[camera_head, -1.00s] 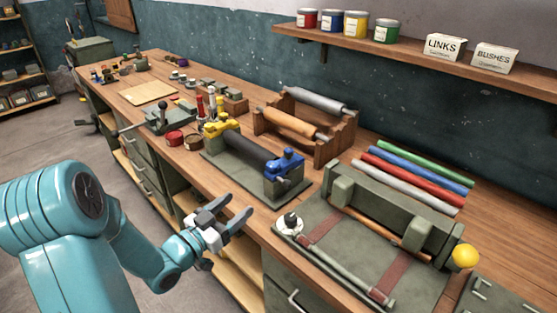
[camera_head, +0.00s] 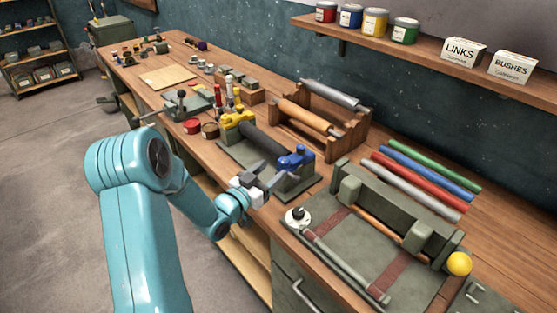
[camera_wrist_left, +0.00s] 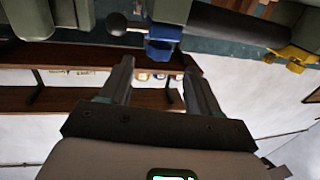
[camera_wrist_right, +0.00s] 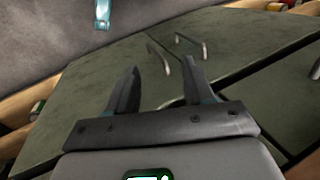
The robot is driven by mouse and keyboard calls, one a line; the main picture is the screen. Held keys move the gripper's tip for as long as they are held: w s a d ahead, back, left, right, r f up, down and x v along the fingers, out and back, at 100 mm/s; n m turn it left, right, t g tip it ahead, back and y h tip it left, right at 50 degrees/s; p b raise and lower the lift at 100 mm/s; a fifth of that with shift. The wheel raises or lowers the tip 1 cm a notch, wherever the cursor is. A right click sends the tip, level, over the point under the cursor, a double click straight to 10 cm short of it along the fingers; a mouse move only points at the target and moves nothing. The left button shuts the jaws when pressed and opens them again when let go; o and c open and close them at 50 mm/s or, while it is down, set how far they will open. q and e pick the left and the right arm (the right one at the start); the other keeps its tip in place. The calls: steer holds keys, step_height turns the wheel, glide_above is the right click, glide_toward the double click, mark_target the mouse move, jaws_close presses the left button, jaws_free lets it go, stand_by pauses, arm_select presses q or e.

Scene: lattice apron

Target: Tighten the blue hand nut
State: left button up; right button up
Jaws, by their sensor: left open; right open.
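The blue hand nut (camera_head: 297,158) sits at the near right end of a dark roller (camera_head: 262,147) in a green fixture on the bench. It also shows in the left wrist view (camera_wrist_left: 160,42), just beyond the fingertips and between them. A yellow hand nut (camera_head: 237,118) is at the roller's other end. My left gripper (camera_head: 284,178) is open and empty, close in front of the blue nut and apart from it in the left wrist view. My right gripper (camera_wrist_right: 160,75) is open and empty, facing green cabinet fronts; it is outside the head view.
A green press-like fixture (camera_head: 385,235) with a yellow ball knob (camera_head: 459,264) stands to the right. A wooden rack (camera_head: 345,135) with rollers is behind. Coloured rods (camera_head: 425,170) lie at the back right.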

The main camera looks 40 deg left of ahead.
mark_target(281, 165)
arm_select(q)
steer(key=w, duration=0.4)
steer(key=shift+w+a+f+p, duration=0.15)
steer(key=shift+p, duration=0.25)
